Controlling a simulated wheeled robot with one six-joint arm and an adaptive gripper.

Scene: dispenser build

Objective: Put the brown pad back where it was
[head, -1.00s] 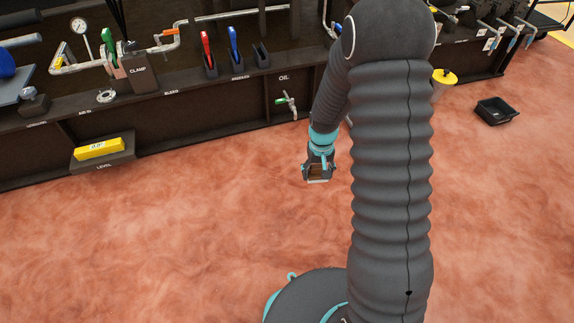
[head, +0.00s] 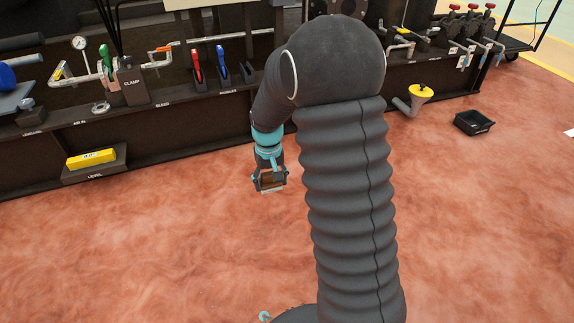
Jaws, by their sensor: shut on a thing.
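My gripper (head: 270,182) hangs over the red-brown floor, left of the middle of the head view, in front of the dark bench. It points down and is shut on the brown pad (head: 268,179), which shows as a small brown patch between the fingers with a pale lower edge. The fingers hide part of the pad. The pad is clear of the bench.
The dark bench holds a yellow level (head: 91,158) on a low block, a clamp holder (head: 131,84), and red (head: 197,65) and blue (head: 221,62) handled tools. A yellow-topped funnel (head: 420,91) and black tray (head: 474,122) are at right. The front floor is open.

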